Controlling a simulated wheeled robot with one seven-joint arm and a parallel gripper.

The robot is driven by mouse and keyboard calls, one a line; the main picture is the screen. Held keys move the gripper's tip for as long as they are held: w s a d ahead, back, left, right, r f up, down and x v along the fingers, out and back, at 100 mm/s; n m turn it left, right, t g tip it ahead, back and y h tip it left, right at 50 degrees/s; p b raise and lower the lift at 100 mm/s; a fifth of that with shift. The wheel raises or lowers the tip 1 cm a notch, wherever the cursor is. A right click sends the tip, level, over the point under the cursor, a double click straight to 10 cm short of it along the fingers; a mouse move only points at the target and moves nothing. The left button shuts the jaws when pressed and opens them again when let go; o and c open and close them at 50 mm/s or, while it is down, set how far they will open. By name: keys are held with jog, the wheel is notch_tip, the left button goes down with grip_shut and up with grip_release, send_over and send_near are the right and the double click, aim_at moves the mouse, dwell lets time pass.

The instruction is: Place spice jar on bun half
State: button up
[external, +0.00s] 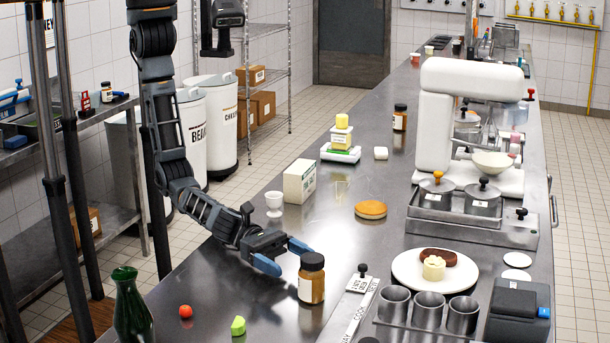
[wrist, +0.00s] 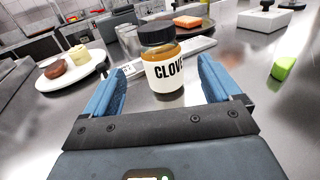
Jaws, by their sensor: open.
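A spice jar (external: 312,280) with a dark lid and amber contents stands upright on the steel counter. In the wrist view the jar (wrist: 165,72) shows a white label starting "CLOV". My gripper (external: 283,256) is open and low over the counter, its blue fingers pointing at the jar. In the wrist view the jar appears centred in the gap of my gripper (wrist: 162,82), with space on both sides. I cannot tell how far the fingertips reach around it. The golden-brown bun half (external: 370,210) lies flat on the counter, farther back than the jar.
A white plate (external: 408,276) with a brown patty and a pale yellow piece lies right of the jar. Metal cups (external: 428,308) stand before it. A green block (external: 238,326), a red ball (external: 185,311) and a green bottle (external: 131,305) are nearby. Counter around the bun is clear.

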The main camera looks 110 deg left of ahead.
aim_at(322, 277)
jog(key=shift+w+f, duration=0.1)
jog(key=shift+w, duration=0.3)
jog(key=shift+b+x, duration=0.45)
jog(key=shift+x, duration=0.4)
jog(key=shift+d+b+x, duration=0.2)
jog(key=shift+b+x, duration=0.75)
jog(key=shift+x, duration=1.75)
jog(key=shift+s, duration=0.1)
jog(key=c, duration=1.2)
jog(key=shift+r, duration=0.2)
jog(key=shift+c, duration=0.7)
jog(key=shift+r, duration=0.1)
